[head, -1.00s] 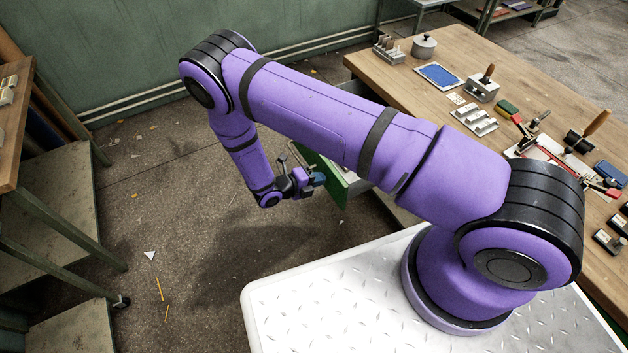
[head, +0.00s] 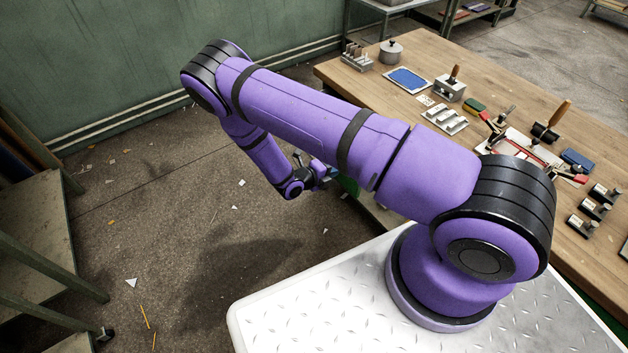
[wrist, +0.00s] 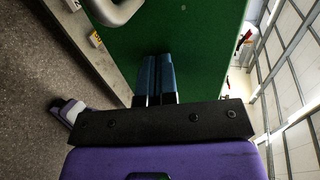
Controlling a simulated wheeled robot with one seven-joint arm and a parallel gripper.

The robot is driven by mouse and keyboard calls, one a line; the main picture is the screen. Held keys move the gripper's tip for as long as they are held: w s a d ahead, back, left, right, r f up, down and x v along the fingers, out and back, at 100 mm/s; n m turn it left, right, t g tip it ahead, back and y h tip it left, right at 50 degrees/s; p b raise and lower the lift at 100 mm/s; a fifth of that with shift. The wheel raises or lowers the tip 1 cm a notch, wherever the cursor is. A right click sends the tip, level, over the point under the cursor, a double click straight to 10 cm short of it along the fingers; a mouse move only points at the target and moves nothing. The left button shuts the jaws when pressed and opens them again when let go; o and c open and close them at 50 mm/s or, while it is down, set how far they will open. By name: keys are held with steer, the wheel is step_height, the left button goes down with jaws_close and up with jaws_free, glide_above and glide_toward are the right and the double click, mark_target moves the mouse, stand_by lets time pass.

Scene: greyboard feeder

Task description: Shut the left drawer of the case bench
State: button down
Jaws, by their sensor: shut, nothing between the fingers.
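The case bench (head: 420,70) has a wooden top and stands at the right in the head view. A green drawer front (head: 347,185) shows as a small patch below its near-left edge; my arm hides most of it, so how far it stands out is unclear. In the wrist view a green panel (wrist: 205,45), apparently this drawer front, fills the middle, with a pale curved handle (wrist: 118,10) at the top. My gripper (head: 328,174) is shut and empty at the drawer. Its blue fingers (wrist: 155,75) point at the green panel; contact cannot be made out.
Tools, blocks and a blue pad (head: 408,79) lie on the bench top. A green-legged shelf stand (head: 35,210) is at the left. The floor (head: 190,230) between is open, with small paper scraps. My white base plate is in front.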

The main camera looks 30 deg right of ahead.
steer(key=w+d, duration=0.1)
steer(key=d, duration=0.5)
steer(key=w+d, duration=0.1)
steer(key=d, duration=0.6)
steer(key=w+d, duration=0.1)
steer(key=d, duration=0.5)
steer(key=shift+w+d, duration=0.15)
steer(key=shift+w, duration=0.1)
steer(key=shift+w+d, duration=0.1)
steer(key=shift+d, duration=0.65)
steer(key=shift+d+r, duration=0.15)
steer(key=a, duration=0.4)
steer(key=shift+s+a, duration=0.35)
steer(key=shift+a, duration=0.05)
steer(key=v, duration=1)
